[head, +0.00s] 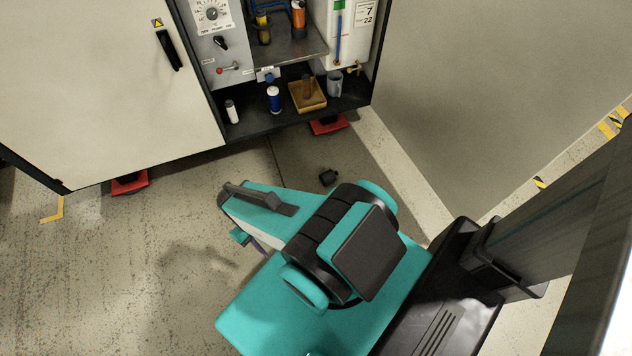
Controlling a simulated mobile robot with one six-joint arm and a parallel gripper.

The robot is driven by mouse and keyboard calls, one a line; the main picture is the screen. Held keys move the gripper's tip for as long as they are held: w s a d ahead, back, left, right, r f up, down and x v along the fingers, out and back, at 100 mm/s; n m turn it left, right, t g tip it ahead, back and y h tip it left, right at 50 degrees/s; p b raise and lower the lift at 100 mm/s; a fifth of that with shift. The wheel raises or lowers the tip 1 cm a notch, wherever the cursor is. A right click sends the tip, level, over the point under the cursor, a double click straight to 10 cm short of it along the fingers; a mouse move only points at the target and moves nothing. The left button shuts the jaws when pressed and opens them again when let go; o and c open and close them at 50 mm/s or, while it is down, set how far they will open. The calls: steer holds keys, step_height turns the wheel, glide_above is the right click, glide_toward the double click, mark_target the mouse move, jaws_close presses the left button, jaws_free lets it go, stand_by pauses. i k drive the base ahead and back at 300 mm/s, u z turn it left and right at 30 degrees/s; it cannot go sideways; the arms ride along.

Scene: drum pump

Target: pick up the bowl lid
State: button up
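A small black object (328,177) lies on the floor in front of the cabinet, beyond my arm in the head view. It may be the bowl lid, but it is too small and dark to tell. No other thing is clearly a bowl lid. My arm is folded in the lower middle of the view. A small part at its end, seemingly my gripper (242,238), shows at the left below the forearm. Its fingers are mostly hidden, so I cannot see whether it is open or whether it holds anything.
The open cabinet's lower shelf (250,127) holds a white bottle (232,112), a blue bottle (274,100), a wooden tray (318,103) with a brown item, and a grey cup (334,84). A cabinet door (100,90) stands left. The floor between is mostly free.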

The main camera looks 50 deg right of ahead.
mark_target(329, 176)
steer(key=u, duration=0.6)
steer(key=k, duration=0.4)
steer(key=u, duration=0.9)
steer(key=k, duration=0.45)
steer(key=z, duration=0.2)
